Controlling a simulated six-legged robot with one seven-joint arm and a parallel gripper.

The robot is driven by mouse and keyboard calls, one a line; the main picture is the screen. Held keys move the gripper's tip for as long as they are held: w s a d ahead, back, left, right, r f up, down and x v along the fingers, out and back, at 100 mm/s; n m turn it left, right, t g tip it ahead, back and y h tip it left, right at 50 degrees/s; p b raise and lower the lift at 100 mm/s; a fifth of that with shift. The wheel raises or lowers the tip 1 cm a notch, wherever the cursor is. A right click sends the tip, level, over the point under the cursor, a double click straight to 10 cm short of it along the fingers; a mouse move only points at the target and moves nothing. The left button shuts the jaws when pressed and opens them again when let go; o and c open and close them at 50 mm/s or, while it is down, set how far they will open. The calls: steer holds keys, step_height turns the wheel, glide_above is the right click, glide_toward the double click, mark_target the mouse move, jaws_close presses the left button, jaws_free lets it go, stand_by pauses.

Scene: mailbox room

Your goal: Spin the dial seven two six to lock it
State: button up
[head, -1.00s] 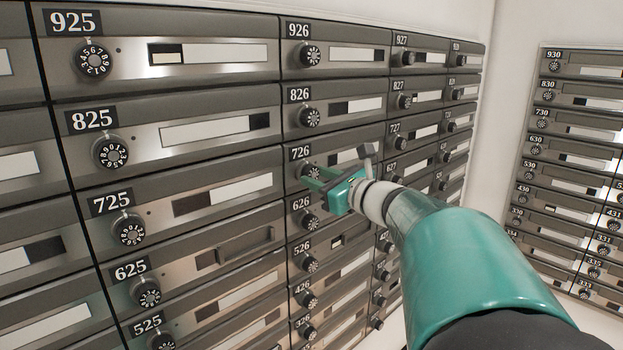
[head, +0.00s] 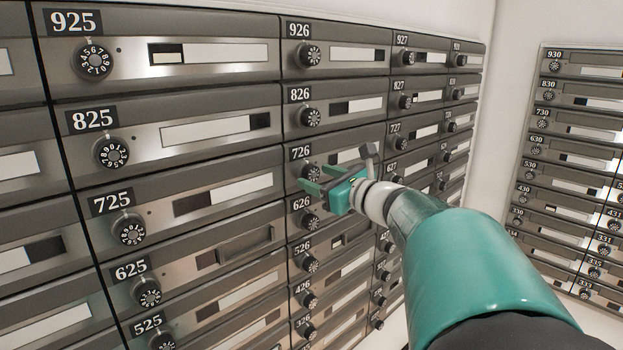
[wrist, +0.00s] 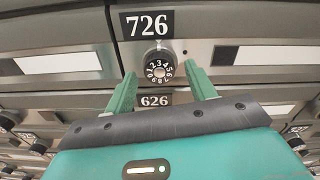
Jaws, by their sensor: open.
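The dial of mailbox 726 (wrist: 160,68) is a round black knob with white digits, just below its 726 label (wrist: 147,24) in the wrist view. In the head view the 726 dial (head: 312,171) is partly behind my fingers. My gripper (wrist: 162,88) is open, with one green finger on each side below the dial and nothing held. In the head view my gripper (head: 304,177) points at the front of mailbox 726. I cannot tell whether the fingers touch the dial.
The 626 label (wrist: 154,99) shows between my fingers. Dial 826 (head: 311,118) is above and dial 526 (head: 310,261) below. Dial 725 (head: 129,230) is to the left. A handle (head: 246,244) juts out near mailbox 625. Another mailbox wall (head: 575,150) stands at right.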

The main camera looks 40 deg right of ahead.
steer(key=s, duration=1.3)
steer(key=shift+s+d, duration=0.2)
steer(key=shift+s, duration=0.1)
steer(key=w+a+f+n+g+y, duration=0.25)
steer(key=a+f+n+g, duration=0.2)
steer(key=a+n, duration=0.4)
steer(key=w+a+f+n+g+y, duration=0.25)
steer(key=a+f+n, duration=0.25)
steer(key=a, duration=0.6)
steer(key=s+a+f+n+g+h, duration=0.5)
steer(key=a+f+n, duration=0.5)
steer(key=n, duration=1)
steer(key=shift+s+a+h, duration=0.3)
steer(key=shift+s+a, duration=0.75)
steer(key=shift+s, duration=0.05)
